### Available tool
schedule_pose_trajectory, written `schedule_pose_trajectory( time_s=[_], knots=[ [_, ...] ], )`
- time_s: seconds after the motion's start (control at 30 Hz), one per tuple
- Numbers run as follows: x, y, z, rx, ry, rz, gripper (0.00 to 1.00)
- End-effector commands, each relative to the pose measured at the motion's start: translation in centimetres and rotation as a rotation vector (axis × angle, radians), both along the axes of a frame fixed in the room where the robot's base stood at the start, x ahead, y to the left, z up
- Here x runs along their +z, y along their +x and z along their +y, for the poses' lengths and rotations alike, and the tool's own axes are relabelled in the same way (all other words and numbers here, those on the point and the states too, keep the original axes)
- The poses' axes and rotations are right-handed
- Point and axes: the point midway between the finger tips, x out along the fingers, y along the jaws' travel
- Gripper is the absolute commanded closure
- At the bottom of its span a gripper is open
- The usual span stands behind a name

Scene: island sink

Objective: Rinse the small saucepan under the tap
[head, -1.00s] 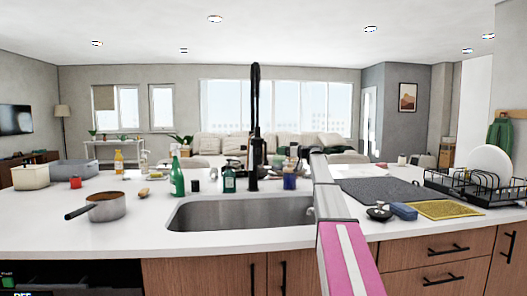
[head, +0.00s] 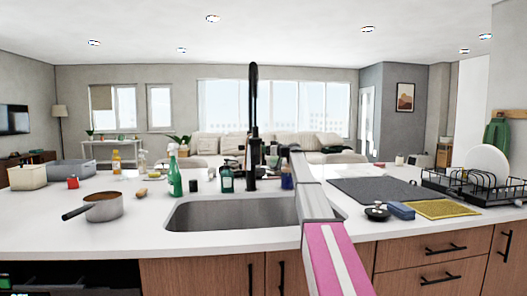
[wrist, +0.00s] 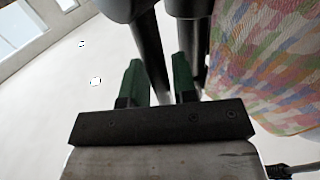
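The small saucepan (head: 104,208), grey with a dark handle pointing left and a brownish inside, stands upright on the counter left of the sink. The tall black tap (head: 252,120) rises behind the sink (head: 235,213); I see no water running. My arm reaches over the sink's right side, with its far end close to the tap's right. My gripper (wrist: 158,65) shows in the wrist view with its two green fingertips apart. A dark tube (wrist: 150,50) lies in or behind the gap, apparently not clamped; contact cannot be told.
A green spray bottle (head: 174,178) and a teal bottle (head: 227,180) stand behind the sink. A dark mat (head: 372,190), blue sponge (head: 401,210), yellow cloth (head: 445,208) and dish rack (head: 470,190) occupy the right. Counter in front of the saucepan is clear.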

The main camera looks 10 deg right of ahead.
Motion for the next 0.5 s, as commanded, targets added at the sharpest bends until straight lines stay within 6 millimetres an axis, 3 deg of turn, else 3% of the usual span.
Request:
schedule_pose_trajectory(
  time_s=[0.03,0.07,0.27,0.5],
  knots=[
    [0.0,0.0,0.0,0.0,0.0,0.0,0.91],
    [0.0,0.0,0.0,0.0,0.0,0.0,1.0],
    [0.0,-0.1,0.0,0.001,0.001,-0.01,1.0],
    [-0.2,-1.4,0.0,0.001,0.002,-0.152,1.0]
  ],
)
